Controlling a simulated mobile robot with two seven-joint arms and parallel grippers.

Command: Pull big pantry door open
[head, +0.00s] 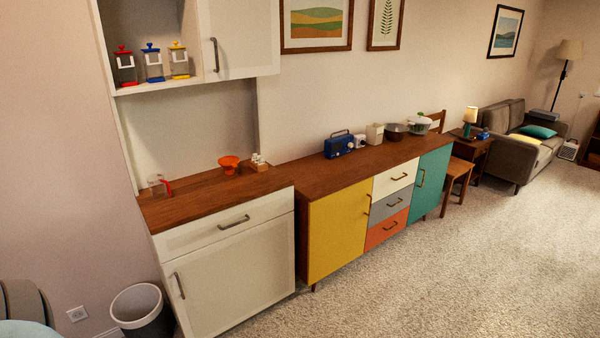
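The cream hutch has a large lower door (235,281) that looks closed, with a vertical bar handle (179,285) near its left edge. Above it is a closed drawer (225,229) with a horizontal handle. A smaller upper cabinet door (238,38) also looks closed, with a vertical handle (215,55) on its left side. The frames do not say which door is the pantry door; the lower one is the bigger. Neither of my grippers shows in the head view.
A grey bin (143,312) stands close to the hutch's lower left. A yellow-doored sideboard (337,230) adjoins it on the right. A glass (156,186) and an orange bowl (229,165) sit on the counter. Carpet (440,280) in front is clear.

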